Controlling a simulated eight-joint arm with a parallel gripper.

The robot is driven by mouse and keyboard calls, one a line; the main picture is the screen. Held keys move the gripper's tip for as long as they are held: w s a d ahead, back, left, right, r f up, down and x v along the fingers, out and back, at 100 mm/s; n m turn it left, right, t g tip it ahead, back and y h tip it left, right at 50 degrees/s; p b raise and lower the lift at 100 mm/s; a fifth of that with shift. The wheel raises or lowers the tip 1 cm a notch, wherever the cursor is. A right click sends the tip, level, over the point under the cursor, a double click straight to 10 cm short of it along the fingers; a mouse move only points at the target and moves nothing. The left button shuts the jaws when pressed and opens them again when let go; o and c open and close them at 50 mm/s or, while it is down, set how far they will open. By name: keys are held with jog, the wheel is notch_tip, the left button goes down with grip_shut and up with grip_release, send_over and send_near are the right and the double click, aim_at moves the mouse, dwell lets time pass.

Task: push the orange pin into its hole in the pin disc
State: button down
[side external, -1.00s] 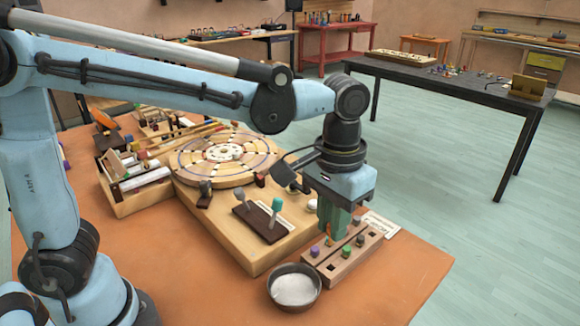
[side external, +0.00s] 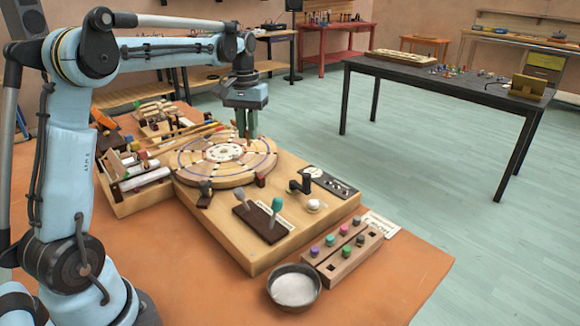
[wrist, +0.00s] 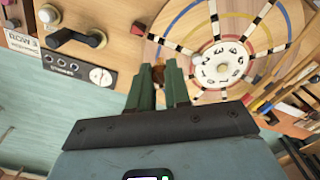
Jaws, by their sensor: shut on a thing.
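The pin disc (side external: 183,165) is a round light-wood board with coloured rings, dark and white strips and a white hub. It also fills the upper right of the wrist view (wrist: 170,28). My gripper (side external: 247,137) is over the disc's far right edge, pointing down. In the wrist view its green fingers (wrist: 160,76) are nearly together. A small orange-brown piece, which appears to be the orange pin (wrist: 158,73), shows between the fingertips. Most of it is hidden by the fingers. I cannot tell whether it touches the disc, and its hole is not visible.
A wooden rack (side external: 349,266) with several coloured pins stands at the front right beside a metal bowl (side external: 315,292). Levers (side external: 276,207) and a crank (side external: 300,184) rise from the wooden base. A tray of parts (side external: 135,205) lies left of the disc.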

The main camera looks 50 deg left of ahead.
aim_at(247, 138)
jog(key=shift+a, duration=0.2)
jog(key=shift+f, duration=2.9)
jog(key=shift+f, duration=1.55)
jog(key=c, duration=1)
grip_release()
